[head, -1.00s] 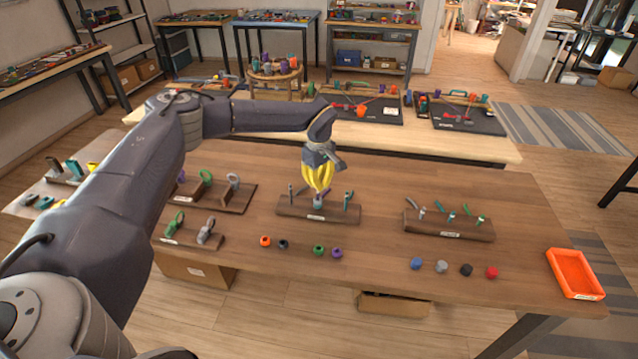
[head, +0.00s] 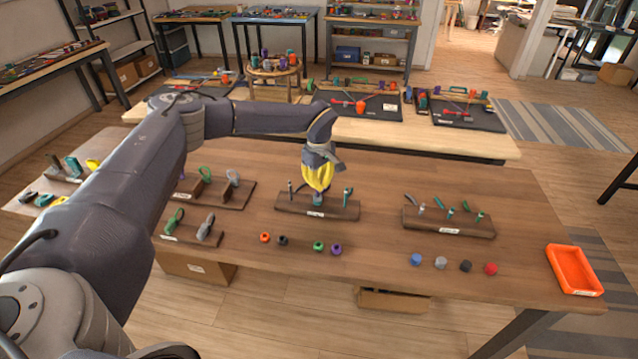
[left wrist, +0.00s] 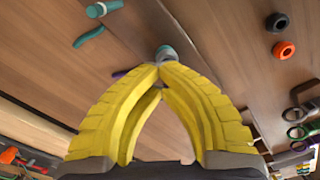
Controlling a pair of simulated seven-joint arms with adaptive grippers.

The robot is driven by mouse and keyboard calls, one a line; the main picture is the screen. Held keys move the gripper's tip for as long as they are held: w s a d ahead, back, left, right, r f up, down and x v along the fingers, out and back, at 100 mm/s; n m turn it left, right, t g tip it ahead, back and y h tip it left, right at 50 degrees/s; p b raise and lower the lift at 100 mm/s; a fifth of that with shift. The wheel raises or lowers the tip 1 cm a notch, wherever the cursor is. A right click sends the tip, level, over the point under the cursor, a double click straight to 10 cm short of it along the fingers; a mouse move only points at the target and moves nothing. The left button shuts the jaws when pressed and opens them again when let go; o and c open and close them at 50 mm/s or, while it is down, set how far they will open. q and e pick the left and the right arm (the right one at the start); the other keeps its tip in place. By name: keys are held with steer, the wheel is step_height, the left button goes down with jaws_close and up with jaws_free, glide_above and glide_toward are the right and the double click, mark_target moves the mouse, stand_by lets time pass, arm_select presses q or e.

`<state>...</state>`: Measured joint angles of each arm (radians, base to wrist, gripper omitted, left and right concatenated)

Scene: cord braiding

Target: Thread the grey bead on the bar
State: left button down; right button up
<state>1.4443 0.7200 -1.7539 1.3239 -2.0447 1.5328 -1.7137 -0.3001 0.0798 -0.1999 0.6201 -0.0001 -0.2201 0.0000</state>
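My left gripper (head: 317,190) points down at the middle of a dark wooden stand (head: 335,211). Its yellow fingers converge in the left wrist view (left wrist: 160,66), tips close together on a small grey bead (left wrist: 166,52) with a teal edge. The fingers hide much of it. In the head view, a small blue-grey and teal piece (head: 317,200) shows just under the tips, at the middle bar's place. I cannot tell how far the bead sits around the bar. A grey upright (head: 290,189) and a teal upright (head: 348,196) flank it. My right gripper is not in view.
Orange (head: 265,238), dark, green and purple beads lie in front of the stand, with a gap in the row. Blue, grey (head: 441,263), black and red beads lie further right. Another pegged stand (head: 449,224) and an orange tray (head: 573,271) are at right.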

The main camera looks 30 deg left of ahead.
arm_select(q)
steer(key=shift+a+f, duration=0.1)
steer(key=shift+a, duration=0.05)
steer(key=c, duration=1.3)
jaws_free()
steer(key=shift+r, duration=3.05)
